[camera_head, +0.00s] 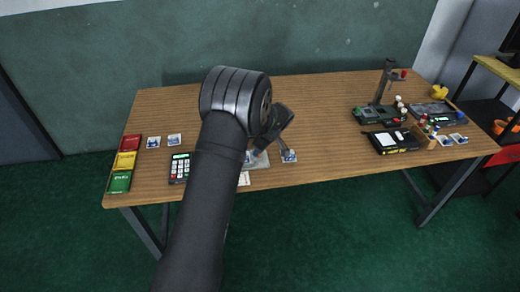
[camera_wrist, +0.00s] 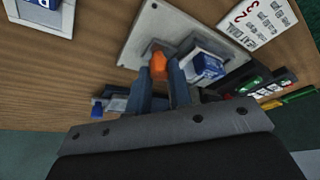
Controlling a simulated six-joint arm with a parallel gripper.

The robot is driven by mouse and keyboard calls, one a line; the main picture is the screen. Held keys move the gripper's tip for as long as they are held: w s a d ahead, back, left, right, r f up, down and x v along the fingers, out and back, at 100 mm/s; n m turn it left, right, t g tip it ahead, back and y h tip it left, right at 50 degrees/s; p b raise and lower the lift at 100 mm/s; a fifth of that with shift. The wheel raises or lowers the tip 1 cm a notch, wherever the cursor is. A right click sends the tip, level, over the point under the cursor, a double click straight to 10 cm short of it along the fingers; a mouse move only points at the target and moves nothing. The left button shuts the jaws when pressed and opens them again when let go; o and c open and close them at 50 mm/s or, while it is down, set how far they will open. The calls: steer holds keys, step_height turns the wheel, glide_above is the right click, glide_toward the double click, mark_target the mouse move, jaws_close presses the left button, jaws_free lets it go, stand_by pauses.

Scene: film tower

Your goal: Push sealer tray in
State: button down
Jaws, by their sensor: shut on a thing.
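My gripper (camera_wrist: 165,85) is over the near middle of the wooden table. In the wrist view its fingers are closed on a small orange piece (camera_wrist: 158,65), low over a pale grey plate (camera_wrist: 145,35). A blue-and-white packet (camera_wrist: 205,65) is right beside the fingers over the plate. In the head view my arm hides the fingertips and part of the grey plate (camera_head: 259,161). No part is clearly recognisable as the sealer tray; a flat black device (camera_head: 392,140) with a pale panel sits at the right.
A black keypad device (camera_head: 180,168) and red (camera_head: 130,142), yellow (camera_head: 124,161) and green (camera_head: 119,182) trays are at the left. A printed card (camera_wrist: 250,20) lies beside the plate. A black stand (camera_head: 378,108) and small bottles crowd the right. The table between stand and plate is mostly clear.

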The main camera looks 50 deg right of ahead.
steer(key=shift+w+a, duration=1.35)
steer(key=c, duration=1.3)
jaws_free()
steer(key=shift+w+a, duration=0.1)
steer(key=shift+r, duration=0.25)
steer(key=v, duration=1.7)
steer(key=shift+s, duration=0.2)
steer(key=shift+f, duration=0.15)
